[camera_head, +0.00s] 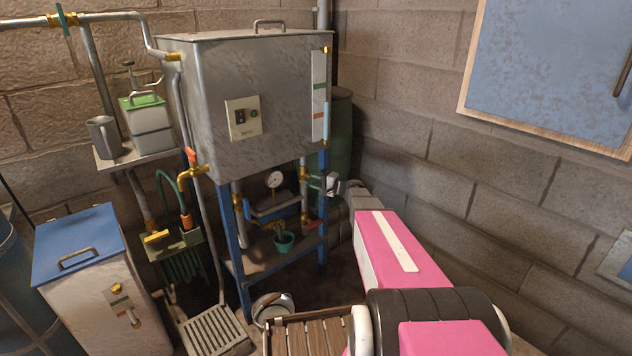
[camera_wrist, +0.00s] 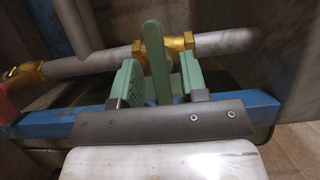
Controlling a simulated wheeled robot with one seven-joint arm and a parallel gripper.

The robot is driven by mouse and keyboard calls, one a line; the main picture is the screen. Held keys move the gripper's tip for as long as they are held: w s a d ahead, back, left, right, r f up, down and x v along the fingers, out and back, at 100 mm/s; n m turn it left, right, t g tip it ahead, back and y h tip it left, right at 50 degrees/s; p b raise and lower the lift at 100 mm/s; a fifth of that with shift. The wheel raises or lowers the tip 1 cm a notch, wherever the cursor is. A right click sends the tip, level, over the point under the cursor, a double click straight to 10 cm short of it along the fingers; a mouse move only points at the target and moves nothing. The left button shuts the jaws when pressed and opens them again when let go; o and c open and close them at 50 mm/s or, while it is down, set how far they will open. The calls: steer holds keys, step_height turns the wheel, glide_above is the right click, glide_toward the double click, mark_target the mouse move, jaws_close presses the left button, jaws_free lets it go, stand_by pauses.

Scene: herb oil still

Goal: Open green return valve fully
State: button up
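The green valve lever (camera_wrist: 156,58) stands upright in the wrist view, crosswise to the grey pipe (camera_wrist: 98,62) behind it. A brass valve body (camera_wrist: 174,45) shows behind the lever on that pipe. My gripper (camera_wrist: 159,78) is open, with one green-padded finger on each side of the lever. In the head view my gripper (camera_head: 331,184) is at the right side of the blue stand under the steel tank. The lever is too small there to make out.
The blue stand (camera_head: 243,262) carries the steel tank (camera_head: 245,85); its rail (camera_wrist: 255,105) crosses behind the fingers. A red handle (camera_head: 313,224), a teal cup (camera_head: 284,242) and a gauge (camera_head: 275,179) are close by. A wooden slatted surface (camera_head: 311,336) lies below.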

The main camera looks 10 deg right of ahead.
steer(key=shift+a, duration=0.1)
jaws_close()
stand_by(0.3)
steer(key=n+h, duration=0.1)
steer(key=n, duration=0.3)
steer(key=shift+r+g+h, duration=0.1)
steer(key=shift+g+h, duration=0.2)
steer(key=shift+h, duration=0.1)
steer(key=n+h, duration=0.2)
steer(key=n, duration=0.1)
steer(key=shift+n, duration=0.3)
steer(key=n+h, duration=0.2)
steer(key=n, duration=0.1)
steer(key=shift+s, duration=0.1)
steer(key=n+t+h, duration=0.1)
steer(key=n+h, duration=0.1)
steer(key=shift+a+n, duration=0.1)
steer(key=shift+n, duration=0.3)
steer(key=shift+t, duration=0.3)
